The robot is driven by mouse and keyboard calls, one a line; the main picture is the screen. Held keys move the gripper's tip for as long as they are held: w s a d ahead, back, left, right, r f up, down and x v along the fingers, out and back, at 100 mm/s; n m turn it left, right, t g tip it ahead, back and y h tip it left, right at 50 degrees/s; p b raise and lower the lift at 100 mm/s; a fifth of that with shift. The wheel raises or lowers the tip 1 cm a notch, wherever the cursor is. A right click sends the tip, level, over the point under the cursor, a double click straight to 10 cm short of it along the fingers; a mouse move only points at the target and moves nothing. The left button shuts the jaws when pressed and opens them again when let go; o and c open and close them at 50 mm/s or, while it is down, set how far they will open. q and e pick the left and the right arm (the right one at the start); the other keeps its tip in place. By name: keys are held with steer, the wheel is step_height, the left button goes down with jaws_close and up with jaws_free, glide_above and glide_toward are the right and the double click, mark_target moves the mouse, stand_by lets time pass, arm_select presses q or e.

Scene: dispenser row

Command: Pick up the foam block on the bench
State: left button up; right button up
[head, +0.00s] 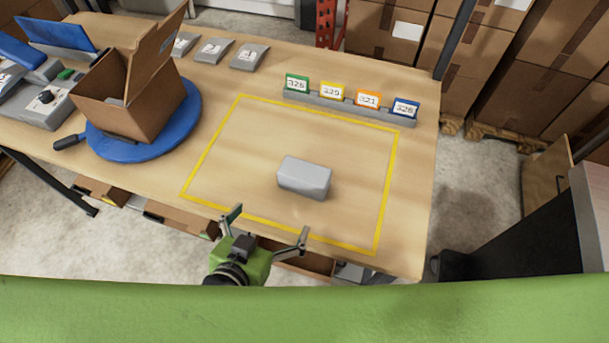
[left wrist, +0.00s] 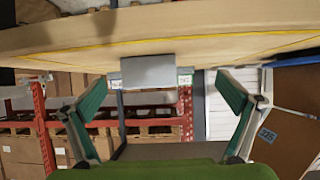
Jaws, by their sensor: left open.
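The foam block (head: 304,178) is a light grey block lying on the wooden bench (head: 232,161), inside a yellow outlined rectangle. It also shows in the left wrist view (left wrist: 148,71), at the top middle between the two fingers. My left gripper (head: 269,224) is open and empty at the bench's front edge, on the near side of the block and apart from it. Its spread fingers also show in the left wrist view (left wrist: 165,110). My right gripper is in neither view.
A rack with several coloured number cards (head: 332,91) stands behind the block. An open cardboard box (head: 128,92) sits on a blue turntable (head: 190,113) at the left. The bench around the block is clear. Stacked cartons (head: 390,30) stand beyond.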

mark_target(300, 186)
arm_select(q)
steer(key=shift+d+r+t+h, duration=0.3)
steer(key=shift+d+r+t, duration=0.3)
steer(key=shift+d+r, duration=0.35)
steer(key=shift+w+d, duration=0.25)
steer(key=p+x, duration=0.1)
steer(key=x, duration=0.7)
steer(key=shift+w+d+r, duration=0.1)
steer(key=shift+w, duration=0.05)
steer(key=x, duration=0.1)
steer(key=p+x, duration=0.1)
steer(key=x, duration=0.2)
steer(key=shift+w+d+r+p, duration=0.2)
steer(key=shift+d+r+p, duration=0.05)
steer(key=shift+p, duration=0.05)
steer(key=shift+w+d+f, duration=0.1)
steer(key=shift+w+f, duration=0.15)
steer(key=shift+w, duration=0.05)
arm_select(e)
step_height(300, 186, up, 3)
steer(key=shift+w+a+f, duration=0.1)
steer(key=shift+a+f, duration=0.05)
arm_select(q)
steer(key=c, duration=0.8)
